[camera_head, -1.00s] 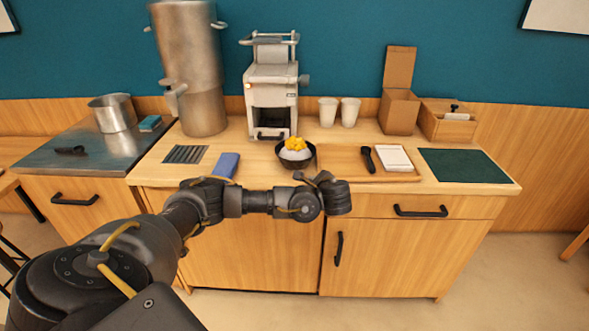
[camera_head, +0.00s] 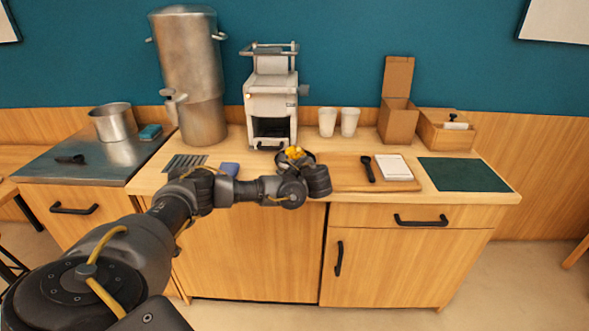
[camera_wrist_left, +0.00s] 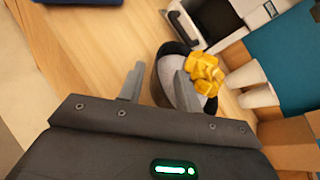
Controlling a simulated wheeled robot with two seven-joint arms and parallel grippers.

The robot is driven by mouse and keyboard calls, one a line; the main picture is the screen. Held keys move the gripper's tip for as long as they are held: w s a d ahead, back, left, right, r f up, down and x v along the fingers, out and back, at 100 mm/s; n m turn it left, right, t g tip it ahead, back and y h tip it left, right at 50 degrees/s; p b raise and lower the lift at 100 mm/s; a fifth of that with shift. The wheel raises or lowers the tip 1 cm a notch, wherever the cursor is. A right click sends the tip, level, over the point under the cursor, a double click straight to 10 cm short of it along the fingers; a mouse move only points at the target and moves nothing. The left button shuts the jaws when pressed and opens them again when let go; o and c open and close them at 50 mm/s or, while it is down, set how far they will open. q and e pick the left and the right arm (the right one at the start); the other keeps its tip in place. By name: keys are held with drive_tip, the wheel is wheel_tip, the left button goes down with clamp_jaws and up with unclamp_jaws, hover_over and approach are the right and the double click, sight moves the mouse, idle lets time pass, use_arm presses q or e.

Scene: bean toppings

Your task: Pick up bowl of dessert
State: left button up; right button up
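The bowl of dessert is a dark bowl (camera_head: 310,157) with white filling and yellow chunks on top. It stands on the counter in front of the machine, partly hidden by my left gripper (camera_head: 299,165) in the head view. In the left wrist view, the bowl (camera_wrist_left: 172,47) is just ahead, its yellow topping (camera_wrist_left: 205,74) on the right side. My left gripper (camera_wrist_left: 158,69) is open there. One finger is left of the bowl; the other overlaps the bowl's white filling. The near bowl wall appears between the fingers; contact cannot be told. My right gripper is not in view.
A white machine (camera_head: 270,108) stands behind the bowl. A wooden tray (camera_head: 345,180) with a black scoop (camera_head: 368,168) and a white pad is on the right. Two white cups (camera_head: 338,122) stand behind. A blue block (camera_head: 229,169) lies left of the bowl.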

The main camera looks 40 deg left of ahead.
use_arm(q)
drive_tip(key=x, duration=0.5)
drive_tip(key=shift+f+p, duration=0.1)
drive_tip(key=shift+p, duration=0.3)
clamp_jaws()
